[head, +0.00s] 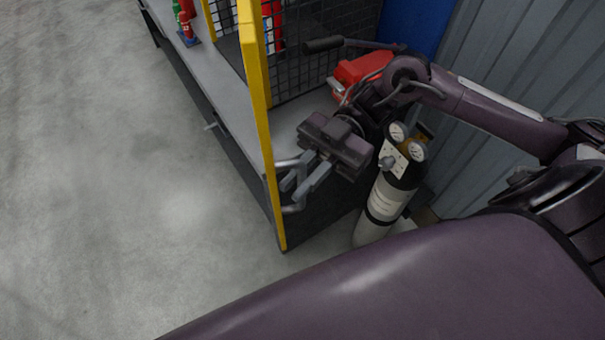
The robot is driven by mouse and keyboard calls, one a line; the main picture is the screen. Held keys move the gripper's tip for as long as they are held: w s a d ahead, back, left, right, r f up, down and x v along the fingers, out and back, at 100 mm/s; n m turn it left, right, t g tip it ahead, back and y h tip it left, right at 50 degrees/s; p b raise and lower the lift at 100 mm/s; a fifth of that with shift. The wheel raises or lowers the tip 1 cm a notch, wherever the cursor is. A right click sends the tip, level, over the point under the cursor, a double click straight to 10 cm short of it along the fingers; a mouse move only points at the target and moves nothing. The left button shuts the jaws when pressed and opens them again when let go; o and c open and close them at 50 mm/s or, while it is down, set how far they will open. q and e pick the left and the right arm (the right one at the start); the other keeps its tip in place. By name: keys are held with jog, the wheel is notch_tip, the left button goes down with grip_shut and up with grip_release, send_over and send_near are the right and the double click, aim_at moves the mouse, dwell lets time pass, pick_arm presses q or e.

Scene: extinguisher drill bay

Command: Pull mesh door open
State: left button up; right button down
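The mesh door's yellow frame (262,110) shows nearly edge-on, running down from the top of the head view. A light grey loop handle (290,208) is fixed low on its right side. My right gripper (300,188) is at this handle, its two grey fingers reaching down-left across the loop. The fingers show a small gap. Whether they are clamped on the handle bar or only around it, I cannot tell. The gripper body hides part of the area behind. My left gripper is out of view.
A grey shelf (228,95) with a red-and-green item (185,18) is left of the frame. Dark mesh (298,62) and a red object (362,68) lie behind. A gauged cylinder (386,200) stands close right of my gripper. The concrete floor (110,200) at left is clear.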

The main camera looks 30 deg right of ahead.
jog(key=c, duration=1.8)
grip_release()
jog(key=shift+w, duration=0.1)
jog(key=shift+w+d+f+b, duration=0.1)
jog(key=shift+d+f+b, duration=0.05)
jog(key=shift+d+b, duration=0.15)
jog(key=b+v, duration=0.5)
jog(key=v, duration=0.2)
jog(key=shift+d, duration=0.1)
